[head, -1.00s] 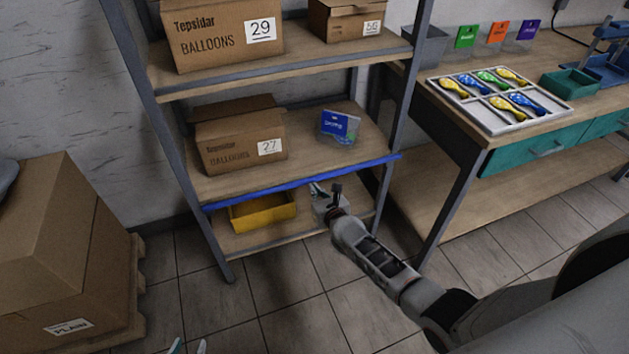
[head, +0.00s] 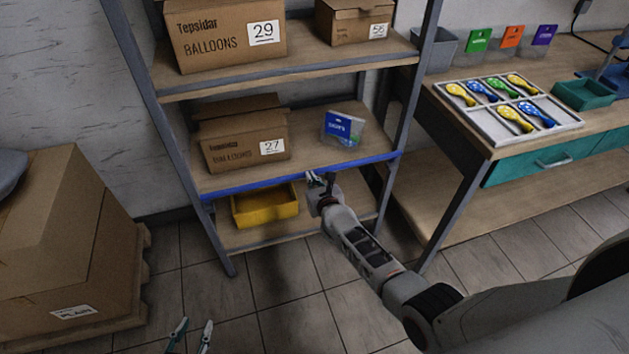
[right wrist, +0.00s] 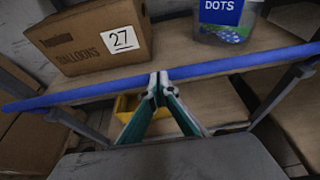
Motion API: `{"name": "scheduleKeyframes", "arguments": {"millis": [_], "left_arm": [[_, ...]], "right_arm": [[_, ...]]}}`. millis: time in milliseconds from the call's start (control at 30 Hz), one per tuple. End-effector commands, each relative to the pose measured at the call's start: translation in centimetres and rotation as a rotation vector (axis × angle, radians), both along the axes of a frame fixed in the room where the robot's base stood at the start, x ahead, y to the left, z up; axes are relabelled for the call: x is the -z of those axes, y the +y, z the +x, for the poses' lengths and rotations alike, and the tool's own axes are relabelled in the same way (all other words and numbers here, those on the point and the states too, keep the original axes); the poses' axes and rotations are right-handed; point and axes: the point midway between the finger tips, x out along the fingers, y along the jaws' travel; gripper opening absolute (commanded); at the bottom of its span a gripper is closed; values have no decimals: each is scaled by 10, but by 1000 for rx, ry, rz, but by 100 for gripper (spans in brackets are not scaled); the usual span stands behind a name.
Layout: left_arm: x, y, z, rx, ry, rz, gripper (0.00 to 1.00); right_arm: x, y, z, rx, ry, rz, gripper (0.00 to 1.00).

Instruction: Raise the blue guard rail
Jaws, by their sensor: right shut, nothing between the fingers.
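The blue guard rail (head: 250,186) runs along the front edge of the middle shelf, low against the board. It also crosses the right wrist view (right wrist: 235,63). My right gripper (head: 318,178) is at the front of the rack, right of the rail's middle. In the right wrist view its teal fingers (right wrist: 158,77) are shut and empty, with the tips overlapping the rail in the picture. I cannot tell whether they touch it. My left gripper (head: 194,324) shows only its fingertips at the bottom of the head view, apart and empty, away from the rail.
A box marked 27 (head: 235,145) and a blue-labelled balloon bin (head: 342,130) stand on the middle shelf. A yellow bin (head: 265,207) sits on the shelf below. Large cartons (head: 60,240) stand left, and a workbench (head: 470,140) right. Floor before the rack is clear.

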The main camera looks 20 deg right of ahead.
Motion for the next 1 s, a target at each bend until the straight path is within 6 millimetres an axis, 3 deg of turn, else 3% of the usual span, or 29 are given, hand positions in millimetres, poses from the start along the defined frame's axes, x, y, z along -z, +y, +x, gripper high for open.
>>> {"name": "scheduleKeyframes", "arguments": {"millis": [133,500,1000], "left_arm": [[-2,1,0,1,1,2,32],[9,1,-3,1,11,3,32],[8,-1,-2,0,5,-1,32]], "right_arm": [[-13,1,16,0,-4,1,0],[-22,2,42,0,-2,0,0],[-25,2,52,-1,-1,0,0]]}}
